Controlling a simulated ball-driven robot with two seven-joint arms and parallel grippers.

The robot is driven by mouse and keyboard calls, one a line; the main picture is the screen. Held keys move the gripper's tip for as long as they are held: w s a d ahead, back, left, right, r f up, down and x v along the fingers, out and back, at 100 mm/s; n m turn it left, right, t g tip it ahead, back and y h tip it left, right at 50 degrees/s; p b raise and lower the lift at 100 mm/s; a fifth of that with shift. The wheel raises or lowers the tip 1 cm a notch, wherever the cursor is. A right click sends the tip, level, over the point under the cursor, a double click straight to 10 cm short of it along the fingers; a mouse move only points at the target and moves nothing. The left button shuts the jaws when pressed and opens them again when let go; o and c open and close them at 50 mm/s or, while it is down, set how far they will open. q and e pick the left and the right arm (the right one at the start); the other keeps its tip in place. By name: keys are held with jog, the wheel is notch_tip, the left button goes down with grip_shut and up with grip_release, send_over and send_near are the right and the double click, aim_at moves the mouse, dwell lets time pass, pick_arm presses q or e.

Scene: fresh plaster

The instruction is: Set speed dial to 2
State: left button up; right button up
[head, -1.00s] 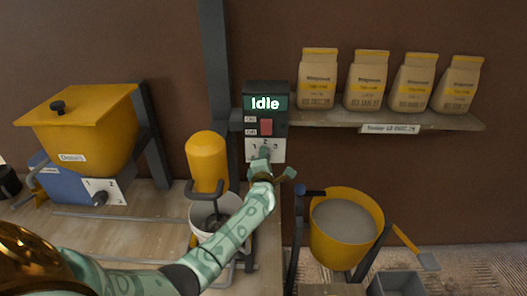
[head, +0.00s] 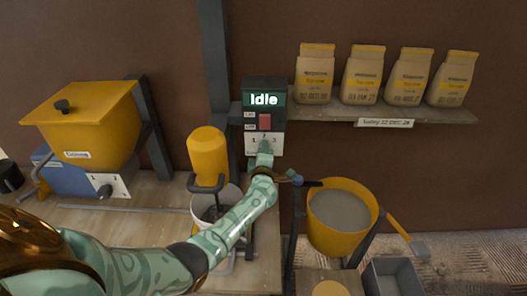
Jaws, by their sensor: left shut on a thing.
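The control box (head: 275,101) hangs on the dark post and its green display reads "Idle". A red switch (head: 265,122) sits in its middle. The speed dial plate (head: 251,148) below carries the marks 1, 2 and 3, with 2 at the top. My left gripper (head: 264,150) is at this plate, shut on the speed dial, and covers the dial's knob. The knob's pointer is hidden, so I cannot tell its setting. My right gripper is not in view.
A yellow mixer (head: 207,157) stands over a white bucket (head: 231,192) left of my forearm. A yellow hopper (head: 80,130) is at left. A shelf (head: 440,115) with several paper bags is at right, above a yellow tub (head: 342,236) and grey bin (head: 398,281).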

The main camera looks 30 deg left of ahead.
pick_arm(q)
jog(key=shift+f, duration=0.1)
jog(key=o, duration=1)
jog(key=p+v, duration=0.4)
jog(key=v, duration=1.2)
jog(key=shift+s+d, duration=0.1)
jog(key=shift+s, duration=0.1)
